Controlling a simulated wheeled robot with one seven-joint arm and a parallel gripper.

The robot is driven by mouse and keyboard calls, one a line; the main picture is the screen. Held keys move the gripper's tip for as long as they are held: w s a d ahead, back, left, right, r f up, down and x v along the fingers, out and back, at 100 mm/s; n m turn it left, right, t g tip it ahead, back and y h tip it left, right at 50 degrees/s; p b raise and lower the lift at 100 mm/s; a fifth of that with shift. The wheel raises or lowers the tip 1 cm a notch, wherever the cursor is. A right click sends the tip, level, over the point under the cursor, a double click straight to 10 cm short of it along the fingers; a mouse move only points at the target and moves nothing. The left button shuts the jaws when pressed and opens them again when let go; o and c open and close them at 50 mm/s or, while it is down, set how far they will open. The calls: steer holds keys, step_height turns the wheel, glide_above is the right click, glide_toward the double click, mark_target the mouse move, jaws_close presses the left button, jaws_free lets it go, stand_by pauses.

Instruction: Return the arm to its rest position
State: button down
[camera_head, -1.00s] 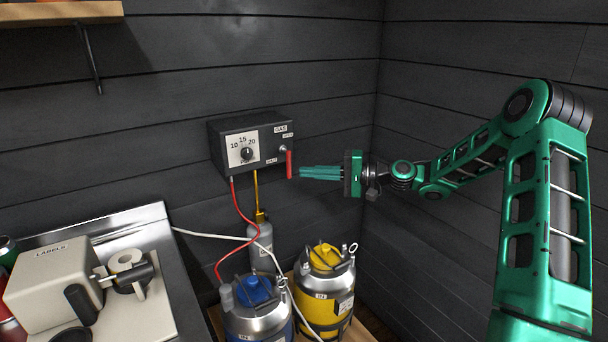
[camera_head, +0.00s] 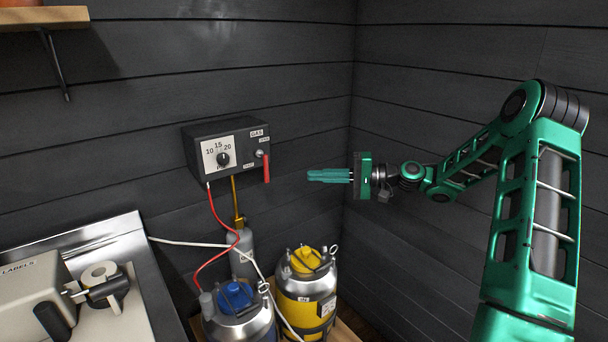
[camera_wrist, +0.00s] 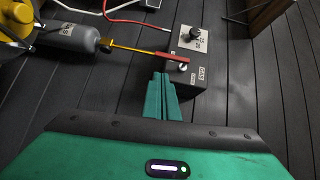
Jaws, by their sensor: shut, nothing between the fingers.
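My gripper (camera_head: 328,175) is on the green arm in the head view, stretched out to the left in mid-air. Its fingers are together and hold nothing. They point at the black gas box (camera_head: 197,166) on the wall, with a gap between the fingertips and the box's red lever (camera_head: 266,168). The lever hangs downward. In the wrist view, my closed fingers (camera_wrist: 163,84) show below the red lever (camera_wrist: 172,56) and the gas box (camera_wrist: 184,80).
A keg with a yellow top (camera_head: 307,290) and a keg with a blue top (camera_head: 238,322) stand below the box. A grey gas bottle (camera_head: 242,255) stands behind them. A label machine (camera_head: 32,297) sits on the counter at left. Dark plank walls meet behind my arm.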

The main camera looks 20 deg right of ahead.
steer(key=s+d+f+n+g+h, duration=0.1)
steer(key=s+f+g+h, duration=0.3)
steer(key=s+f+h, duration=0.6)
steer(key=s+d+r+m+g+h, duration=0.1)
steer(key=s+d, duration=0.3)
steer(key=s, duration=0.7)
steer(key=s+d+r+m+g+h, duration=0.1)
steer(key=s+d, duration=0.3)
steer(key=s, duration=0.7)
steer(key=s+d+r+m+g+h, duration=0.1)
steer(key=s+d+r+h, duration=0.1)
steer(key=s, duration=1)
steer(key=shift+d+r+h, duration=0.4)
steer(key=shift+d+h, duration=0.3)
steer(key=shift+d, duration=0.25)
steer(key=shift+s, duration=0.1)
